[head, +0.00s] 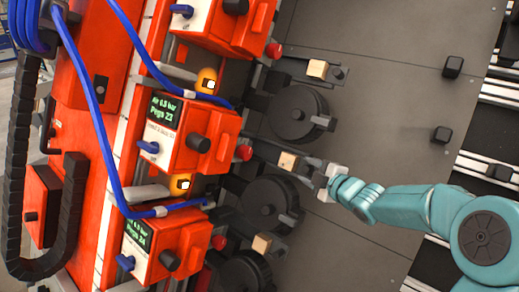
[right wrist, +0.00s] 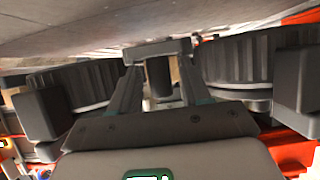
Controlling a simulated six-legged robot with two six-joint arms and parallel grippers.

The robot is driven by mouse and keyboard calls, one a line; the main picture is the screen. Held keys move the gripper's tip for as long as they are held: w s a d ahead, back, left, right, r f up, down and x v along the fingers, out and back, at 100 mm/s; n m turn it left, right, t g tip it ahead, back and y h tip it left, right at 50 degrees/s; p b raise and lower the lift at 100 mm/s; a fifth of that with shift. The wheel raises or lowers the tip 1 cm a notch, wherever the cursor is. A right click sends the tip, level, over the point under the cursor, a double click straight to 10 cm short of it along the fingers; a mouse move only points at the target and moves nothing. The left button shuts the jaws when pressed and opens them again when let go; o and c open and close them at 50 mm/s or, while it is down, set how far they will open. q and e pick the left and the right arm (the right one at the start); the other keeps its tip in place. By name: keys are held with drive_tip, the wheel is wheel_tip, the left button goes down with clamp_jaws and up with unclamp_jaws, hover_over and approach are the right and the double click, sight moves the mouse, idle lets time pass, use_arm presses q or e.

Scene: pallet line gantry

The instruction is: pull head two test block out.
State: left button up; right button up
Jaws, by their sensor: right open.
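Three small wooden blocks sit in dark holders at the right of the orange heads in the head view: an upper block (head: 317,69), a middle block (head: 288,161) and a lower block (head: 262,244). I cannot read a "two" on any head. My right gripper (head: 322,168) is open at the right end of the middle block's holder. In the right wrist view a dark round knob (right wrist: 158,76) stands between the open fingers of this gripper (right wrist: 158,88), and a sliver of wood shows behind it. Whether the fingers touch the knob is unclear. My left gripper is not in view.
Orange heads with displays, one reading Pega Z3 (head: 165,108), line the left, with blue hoses (head: 115,170). Dark ribbed round pads (head: 298,113) flank the holders. A grey panel (head: 385,100) with small black knobs (head: 453,67) lies at the right, mostly clear.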

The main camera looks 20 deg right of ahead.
drive_tip(key=shift+w, duration=0.1)
drive_tip(key=shift+v, duration=4.6)
drive_tip(key=shift+a, duration=0.15)
drive_tip(key=s+a+r+p, duration=0.2)
drive_tip(key=s+a+r, duration=0.1)
drive_tip(key=s, duration=0.5)
drive_tip(key=shift+s+r, duration=0.35)
drive_tip(key=shift+s, duration=0.05)
